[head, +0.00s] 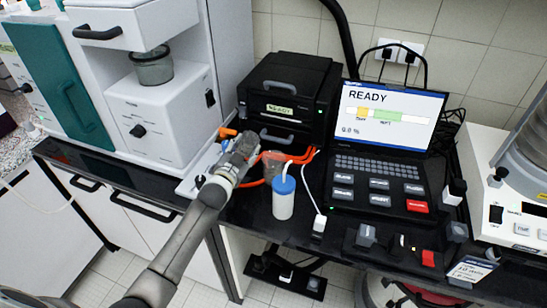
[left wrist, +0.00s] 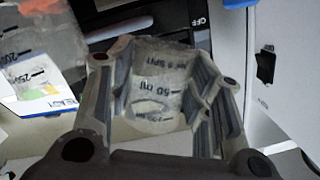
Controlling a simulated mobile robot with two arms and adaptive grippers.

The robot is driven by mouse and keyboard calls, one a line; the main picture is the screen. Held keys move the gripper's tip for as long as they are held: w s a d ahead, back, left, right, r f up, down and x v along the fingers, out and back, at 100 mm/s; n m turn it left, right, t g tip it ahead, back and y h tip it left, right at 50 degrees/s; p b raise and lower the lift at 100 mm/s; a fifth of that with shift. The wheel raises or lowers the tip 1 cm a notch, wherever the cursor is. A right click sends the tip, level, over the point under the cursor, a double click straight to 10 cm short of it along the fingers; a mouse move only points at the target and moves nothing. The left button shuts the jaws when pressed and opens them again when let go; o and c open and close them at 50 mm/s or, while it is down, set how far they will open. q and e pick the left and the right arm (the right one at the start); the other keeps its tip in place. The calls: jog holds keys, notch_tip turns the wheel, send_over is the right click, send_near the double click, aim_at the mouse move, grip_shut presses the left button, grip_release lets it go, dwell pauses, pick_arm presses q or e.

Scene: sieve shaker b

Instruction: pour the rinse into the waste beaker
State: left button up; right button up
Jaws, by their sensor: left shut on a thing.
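My left gripper (head: 243,147) is shut on a small clear beaker (left wrist: 158,92) with ml marks, which sits between the two fingers in the left wrist view. In the head view the gripper mostly hides this beaker; its tilt and contents are unclear. A larger clear beaker (left wrist: 40,50) with graduations and an orange patch stands at the left of the wrist view, apart from the held one. It looks like the waste beaker and shows dimly in the head view (head: 272,168), just right of the gripper. My right gripper is not in view.
A white bottle with a blue cap (head: 284,198) stands close in front of the larger beaker. A black instrument (head: 288,90) is behind, and a control console (head: 380,185) with a READY screen is to the right. A white machine (head: 165,115) stands at left.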

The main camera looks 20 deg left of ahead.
aim_at(249, 146)
pick_arm(q)
jog(key=shift+d+r, duration=0.25)
jog(key=shift+r, duration=0.2)
jog(key=shift+d+f+m, duration=0.1)
jog(key=shift+d+m, duration=0.05)
jog(key=shift+m, duration=0.25)
jog(key=shift+w+d+r+m+b, duration=0.1)
jog(key=shift+d+r+m+b, duration=0.3)
jog(key=shift+m, duration=0.3)
jog(key=shift+s+d+r+m+y, duration=0.1)
jog(key=shift+s+r+m+y, duration=0.1)
jog(key=shift+m+y, duration=0.15)
jog(key=shift+w+m, duration=0.2)
jog(key=shift+m, duration=0.05)
jog(key=shift+s+d+r, duration=0.1)
jog(key=shift+s+r, duration=0.1)
jog(key=shift+w+m, duration=0.2)
jog(key=shift+m, duration=0.1)
jog(key=shift+s+r+t+b, duration=0.15)
jog(key=shift+s+t+b, duration=0.05)
jog(key=shift+t+b, duration=0.1)
